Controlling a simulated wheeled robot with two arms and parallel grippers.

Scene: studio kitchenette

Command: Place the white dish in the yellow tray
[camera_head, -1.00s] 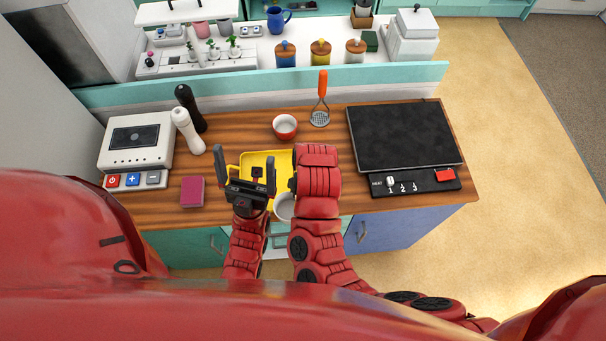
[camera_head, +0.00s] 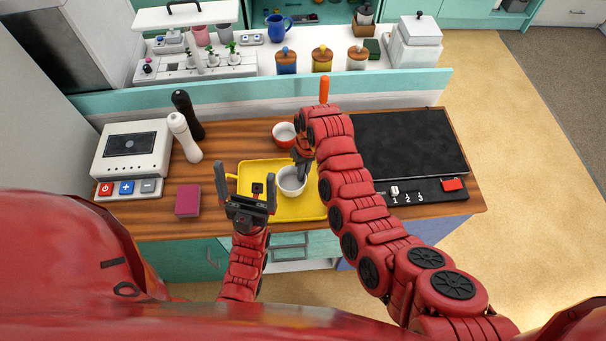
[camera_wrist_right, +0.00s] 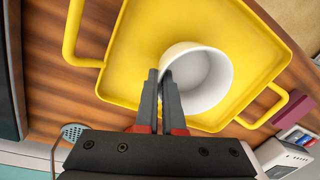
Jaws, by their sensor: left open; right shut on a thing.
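The white dish (camera_head: 292,180) is a small round bowl, and it also shows in the right wrist view (camera_wrist_right: 205,80). It is over or in the yellow tray (camera_head: 285,208), which lies on the wooden counter; I cannot tell whether it touches the tray floor. The tray with its handles also shows in the right wrist view (camera_wrist_right: 130,70). My right gripper (camera_wrist_right: 168,85) is shut on the dish's rim. In the head view the right arm partly hides it. My left gripper (camera_head: 245,190) is open and empty near the tray's left front.
A red bowl (camera_head: 285,133) stands just behind the tray. A magenta block (camera_head: 188,200) lies left of my left gripper. A black hob (camera_head: 408,143) is to the right. White and dark mills (camera_head: 184,136) stand at the back left.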

